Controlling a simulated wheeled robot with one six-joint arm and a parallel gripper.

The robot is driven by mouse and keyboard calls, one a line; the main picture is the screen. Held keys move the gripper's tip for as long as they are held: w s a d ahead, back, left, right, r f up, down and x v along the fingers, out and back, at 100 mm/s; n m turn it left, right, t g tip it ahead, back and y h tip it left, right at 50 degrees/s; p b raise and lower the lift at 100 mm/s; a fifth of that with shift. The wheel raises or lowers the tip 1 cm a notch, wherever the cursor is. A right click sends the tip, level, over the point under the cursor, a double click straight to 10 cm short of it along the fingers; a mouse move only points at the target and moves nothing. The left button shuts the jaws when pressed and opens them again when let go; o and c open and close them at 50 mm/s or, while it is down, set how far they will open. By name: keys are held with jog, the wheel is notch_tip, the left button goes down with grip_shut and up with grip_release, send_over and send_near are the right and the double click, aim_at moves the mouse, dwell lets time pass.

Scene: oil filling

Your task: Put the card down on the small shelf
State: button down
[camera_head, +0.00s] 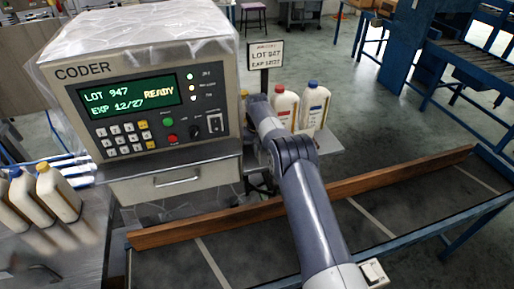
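A white card-like sign (265,55) with a dark frame reads "LOT 947, EXP 12/27" under a small, blurred top line. It stands upright on a dark post just right of the coder. The post's lower end is hidden behind my arm, so I cannot tell what it rests on. A small grey shelf (329,144) shows right of my arm, partly hidden by it. My arm reaches up from the bottom, its far end just below the sign. My gripper's fingers are hidden, and I cannot see whether they hold anything. No other card is visible.
The coder (150,100) shows "LOT 947, EXP 12/27, READY". Two white jugs, one red-capped (284,106) and one blue-capped (314,108), stand by the shelf. More jugs (57,192) are at left. A wooden rail (385,184) edges the empty conveyor (400,220) under my arm.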

jog(key=c, duration=2.1)
grip_release()
jog(key=shift+f, duration=0.25)
jog(key=shift+c, duration=0.2)
jog(key=o, duration=0.5)
jog(key=shift+c, duration=0.2)
jog(key=shift+r, duration=0.1)
notch_tip(320, 180, up, 12)
jog(key=shift+r+b, duration=0.15)
jog(key=shift+b, duration=0.55)
notch_tip(320, 180, down, 12)
jog(key=shift+d+f+p, duration=0.1)
jog(key=shift+p, duration=0.3)
jog(key=shift+d+r, duration=0.1)
jog(key=shift+r, duration=0.25)
